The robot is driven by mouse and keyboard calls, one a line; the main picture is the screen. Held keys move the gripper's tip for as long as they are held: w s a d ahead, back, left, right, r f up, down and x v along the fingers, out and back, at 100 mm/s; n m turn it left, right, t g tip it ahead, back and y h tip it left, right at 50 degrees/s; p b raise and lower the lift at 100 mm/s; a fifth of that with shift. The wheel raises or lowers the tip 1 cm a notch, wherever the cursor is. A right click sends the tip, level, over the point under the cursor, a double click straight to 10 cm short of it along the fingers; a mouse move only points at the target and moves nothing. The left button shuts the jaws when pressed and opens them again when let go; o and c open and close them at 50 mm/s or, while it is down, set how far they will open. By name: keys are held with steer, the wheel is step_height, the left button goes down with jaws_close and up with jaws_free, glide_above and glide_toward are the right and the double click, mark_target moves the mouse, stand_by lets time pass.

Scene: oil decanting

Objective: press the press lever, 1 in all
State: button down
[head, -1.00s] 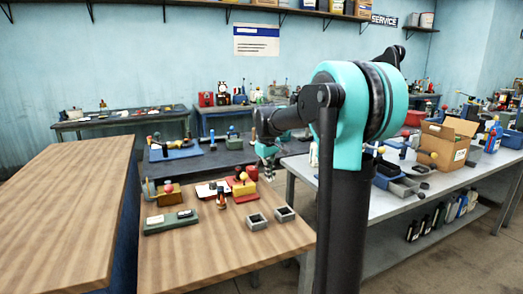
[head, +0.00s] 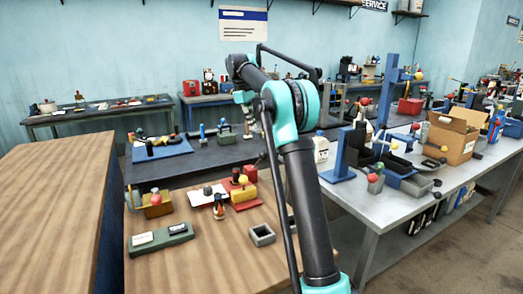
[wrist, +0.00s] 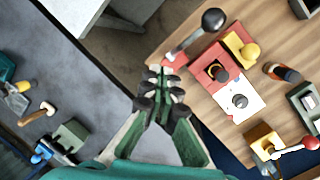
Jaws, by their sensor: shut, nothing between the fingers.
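A grey lever with a dark ball knob (wrist: 213,19) stands out from a red base (wrist: 170,55) at the corner of the wooden table; it looks like the press lever. In the head view its knob (head: 262,156) shows near the far right part of that table. My gripper (wrist: 164,80) is shut and empty. In the wrist view its fingertips appear just below the lever's red base, with no contact visible; the height between them cannot be told. In the head view the fingers are hard to make out beyond my arm.
Beside the lever are a red block (wrist: 215,68), a white card (wrist: 240,99), a yellow block with a ball (wrist: 243,45) and a small dark-topped bottle (wrist: 282,73). A brass block with a red-knobbed lever (head: 155,200) stands left. The dark table (wrist: 60,70) lies alongside.

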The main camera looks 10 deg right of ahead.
stand_by(0.3)
glide_above(260, 161)
steer(key=w, duration=0.1)
steer(key=shift+w+a+f, duration=0.1)
steer(key=shift+f, duration=1.4)
steer(key=shift+w+a+f, duration=0.1)
steer(key=shift+f, duration=1.4)
steer(key=shift+s+d, duration=0.1)
steer(key=shift+s, duration=0.05)
steer(key=shift+s+f, duration=0.2)
steer(key=shift+f, duration=0.05)
